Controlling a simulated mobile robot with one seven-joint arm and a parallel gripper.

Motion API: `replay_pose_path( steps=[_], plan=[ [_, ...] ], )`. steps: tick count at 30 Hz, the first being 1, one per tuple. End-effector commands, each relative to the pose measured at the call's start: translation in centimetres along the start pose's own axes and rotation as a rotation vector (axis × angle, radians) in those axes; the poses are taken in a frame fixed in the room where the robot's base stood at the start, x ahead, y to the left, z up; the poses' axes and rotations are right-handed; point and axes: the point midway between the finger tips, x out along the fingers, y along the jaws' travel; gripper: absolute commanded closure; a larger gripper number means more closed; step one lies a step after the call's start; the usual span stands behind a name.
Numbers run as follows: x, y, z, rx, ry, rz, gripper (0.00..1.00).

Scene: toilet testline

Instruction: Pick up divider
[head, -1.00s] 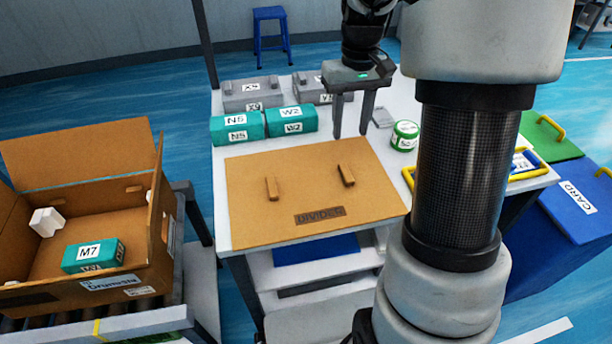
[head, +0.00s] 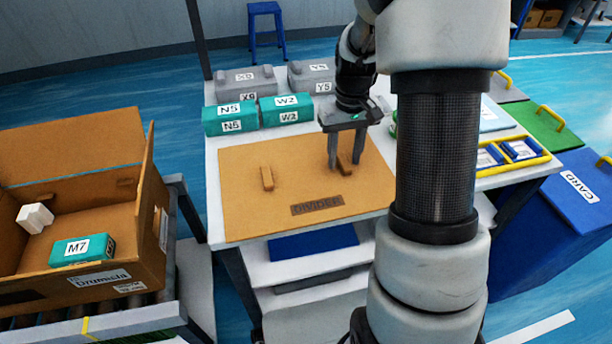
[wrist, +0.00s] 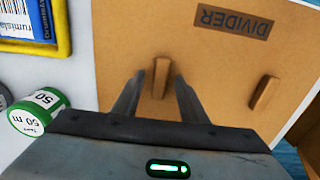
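The divider (head: 285,200) is a flat brown cardboard panel with a dark DIVIDER label, lying on the white table. It has two raised wooden-looking tabs, a left one (head: 267,178) and a right one (head: 345,166). My gripper (head: 346,168) is open over the right tab, with its two fingers on either side of it. In the wrist view the divider (wrist: 215,65) fills most of the picture, and the tab (wrist: 161,78) shows between the spread fingertips (wrist: 157,82). I cannot tell whether the fingers touch it.
Teal boxes (head: 230,119) and grey boxes (head: 246,83) stand behind the divider. A green-and-white roll (wrist: 38,110) and a yellow-framed tray (head: 515,155) are beside it. An open carton (head: 75,215) holding a teal M7 box (head: 83,250) stands at left.

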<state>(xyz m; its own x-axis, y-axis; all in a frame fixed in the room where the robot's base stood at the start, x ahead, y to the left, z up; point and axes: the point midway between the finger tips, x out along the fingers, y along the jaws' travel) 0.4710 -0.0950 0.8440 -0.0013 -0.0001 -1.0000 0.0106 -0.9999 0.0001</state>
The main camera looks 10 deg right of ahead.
Motion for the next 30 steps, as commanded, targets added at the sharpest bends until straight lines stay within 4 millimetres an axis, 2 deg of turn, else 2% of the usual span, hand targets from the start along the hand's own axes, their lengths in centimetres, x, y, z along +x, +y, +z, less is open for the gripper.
replay_pose_path(
  steps=[5,8,12,13,22,26,30],
  plan=[
    [0.0,0.0,0.0,0.0,0.001,0.0,0.61],
    [0.0,0.0,0.0,0.0,0.001,0.0,0.74],
    [0.0,0.0,0.0,0.0,0.001,0.0,0.98],
    [0.0,0.0,0.0,0.0,0.001,0.0,1.0],
    [-0.5,0.0,-0.1,0.0,0.003,0.0,1.0],
    [-2.5,0.0,-0.1,0.0,0.006,0.0,1.0],
    [-5.4,0.0,-0.1,0.0,0.005,0.0,1.0]
  ],
)
